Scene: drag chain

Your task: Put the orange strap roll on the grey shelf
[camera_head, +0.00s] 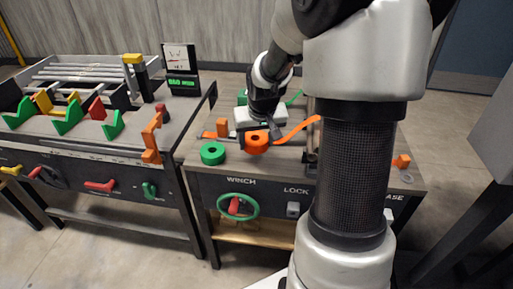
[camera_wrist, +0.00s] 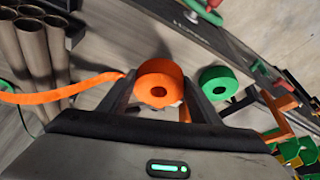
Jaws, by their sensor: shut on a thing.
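The orange strap roll (camera_head: 257,146) is between the fingers of my gripper (camera_head: 259,131), over the winch workbench. In the wrist view my gripper (camera_wrist: 159,86) is shut on the orange strap roll (camera_wrist: 145,73), with a finger on each side and its round hole facing the camera. An orange strap (camera_wrist: 60,94) runs from beside the roll to the left edge of the wrist view. In the head view this strap (camera_head: 298,130) extends to the right. I cannot identify the grey shelf with certainty.
A green roll (camera_head: 212,153) lies at the bench's front left; it also shows in the wrist view (camera_wrist: 219,76). Grey tubes (camera_wrist: 45,50) stand left of my gripper there. A second bench (camera_head: 85,140) with levers is at left. A grey panel (camera_head: 493,125) is at far right.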

